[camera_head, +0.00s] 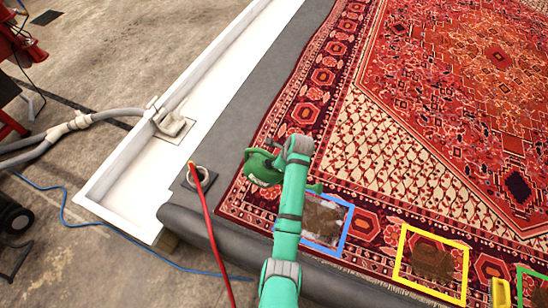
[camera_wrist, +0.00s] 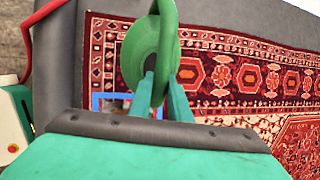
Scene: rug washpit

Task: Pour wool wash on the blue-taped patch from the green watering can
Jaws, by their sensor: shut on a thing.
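The green watering can (camera_head: 262,168) is held above the rug's near left corner. In the wrist view the can (camera_wrist: 152,48) shows as a rounded green body with a handle loop. My gripper (camera_wrist: 160,88) is shut on it; in the head view my arm hides the jaws and part of the can. The blue-taped patch (camera_head: 343,236) lies on the rug just right of my forearm, which covers its left part. A brown stain (camera_head: 322,217) with pale areas lies inside the tape. In the wrist view a corner of the blue tape (camera_wrist: 97,101) shows left of the fingers. I cannot make out any liquid stream.
A yellow-taped patch (camera_head: 401,257) with a brown stain and a green-taped patch (camera_head: 520,285) lie to the right. A yellow object (camera_head: 500,292) stands between them. A red pole or hose (camera_head: 209,225) rises left of my arm. A white trough (camera_head: 125,188) runs along the left.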

